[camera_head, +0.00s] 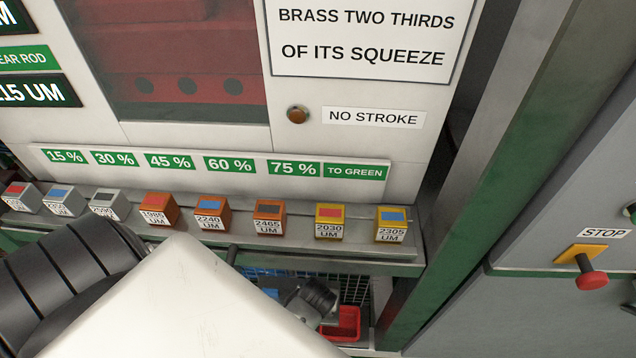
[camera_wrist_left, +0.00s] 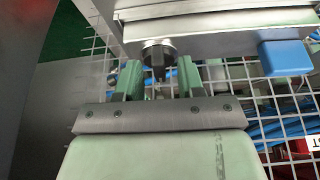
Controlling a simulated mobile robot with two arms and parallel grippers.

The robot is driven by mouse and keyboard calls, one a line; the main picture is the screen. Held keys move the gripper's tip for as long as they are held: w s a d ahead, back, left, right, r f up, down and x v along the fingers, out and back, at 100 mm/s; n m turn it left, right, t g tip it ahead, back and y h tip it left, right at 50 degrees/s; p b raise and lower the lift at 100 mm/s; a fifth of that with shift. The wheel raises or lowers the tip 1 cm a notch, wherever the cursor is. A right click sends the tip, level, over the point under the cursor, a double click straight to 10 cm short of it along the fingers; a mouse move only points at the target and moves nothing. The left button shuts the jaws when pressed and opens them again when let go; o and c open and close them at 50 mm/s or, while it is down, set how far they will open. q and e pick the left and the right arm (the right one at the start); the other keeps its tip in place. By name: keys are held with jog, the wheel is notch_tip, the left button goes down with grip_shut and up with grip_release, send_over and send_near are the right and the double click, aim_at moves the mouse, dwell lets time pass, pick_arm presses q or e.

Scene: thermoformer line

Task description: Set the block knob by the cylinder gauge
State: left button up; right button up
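In the left wrist view a black knob (camera_wrist_left: 158,62) on a round silver base is under the edge of a grey ledge. My left gripper (camera_wrist_left: 159,78) has its two green fingers apart, one on each side of the knob, with visible gaps. In the head view my left gripper is hidden behind my white arm link. Labelled blocks stand in a row on a ledge: grey ones at left, orange in the middle, including the 2465 UM block (camera_head: 268,217), and yellow at right, including the 2305 UM block (camera_head: 390,224). The cylinder gauge cannot be made out. My right gripper is not in view.
Above the ledge (camera_head: 405,252) is a green percent scale (camera_head: 230,165). An amber lamp (camera_head: 297,115) is beside a NO STROKE label. Digital displays (camera_head: 38,92) are cut off at left. Wire mesh (camera_wrist_left: 210,75) lies behind the knob.

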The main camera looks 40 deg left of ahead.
pick_arm(q)
jog(key=shift+w+f, duration=0.1)
jog(key=shift+f, duration=0.2)
jog(key=shift+r, duration=0.1)
grip_shut()
